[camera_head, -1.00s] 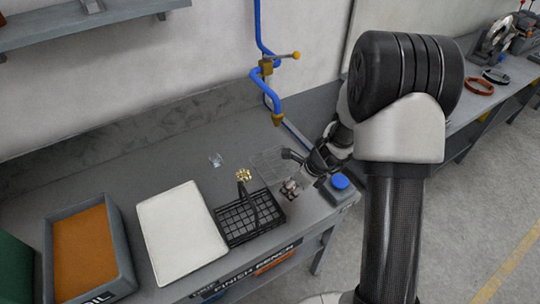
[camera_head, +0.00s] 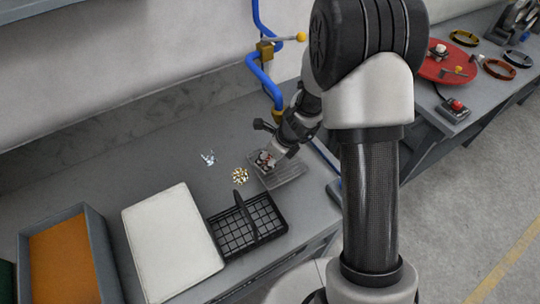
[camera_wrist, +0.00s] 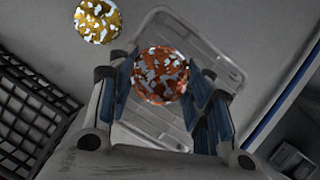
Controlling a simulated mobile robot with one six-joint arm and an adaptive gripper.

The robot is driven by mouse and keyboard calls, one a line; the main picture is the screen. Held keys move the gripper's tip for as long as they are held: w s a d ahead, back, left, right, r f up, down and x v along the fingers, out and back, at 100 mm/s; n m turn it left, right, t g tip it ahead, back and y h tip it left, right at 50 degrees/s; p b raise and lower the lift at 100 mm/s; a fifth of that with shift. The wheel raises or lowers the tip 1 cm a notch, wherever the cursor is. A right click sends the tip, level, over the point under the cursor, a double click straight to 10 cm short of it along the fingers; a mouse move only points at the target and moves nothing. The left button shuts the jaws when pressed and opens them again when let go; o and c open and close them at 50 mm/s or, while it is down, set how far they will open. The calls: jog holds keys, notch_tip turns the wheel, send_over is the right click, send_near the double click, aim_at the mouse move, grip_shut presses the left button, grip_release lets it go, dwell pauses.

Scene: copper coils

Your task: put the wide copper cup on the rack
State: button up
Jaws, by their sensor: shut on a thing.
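The wide copper cup (camera_wrist: 162,75) is a round, speckled reddish-copper and white thing in the wrist view. My gripper (camera_wrist: 160,88) is shut on it, with a blue-padded finger on either side. In the head view my gripper (camera_head: 266,162) holds it at the clear tray-like rack (camera_head: 291,178), on the bench behind the black basket. The rack's pale rim also shows beneath the cup in the wrist view (camera_wrist: 215,55). I cannot tell whether the cup touches the rack. My gripper and arm hide part of the rack.
A speckled brass piece (camera_head: 240,175) stands close left of the rack, and a silvery piece (camera_head: 208,157) lies farther left. A black basket (camera_head: 270,232) with a raised handle is in front. A white board (camera_head: 170,245) and an orange-lined bin (camera_head: 98,250) are left.

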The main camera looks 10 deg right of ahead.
jog(key=shift+s+d+r, duration=0.15)
jog(key=shift+s+r, duration=0.1)
jog(key=shift+s, duration=0.3)
jog(key=shift+w+f, duration=0.25)
jog(key=shift+f, duration=0.1)
jog(key=o, duration=0.9)
jog(key=shift+s+r, duration=0.15)
jog(key=shift+o, duration=1.2)
jog(key=shift+r+p, duration=0.3)
jog(key=shift+r, duration=0.1)
jog(key=p+v, duration=0.6)
jog(key=v, duration=0.5)
jog(key=shift+r, duration=0.2)
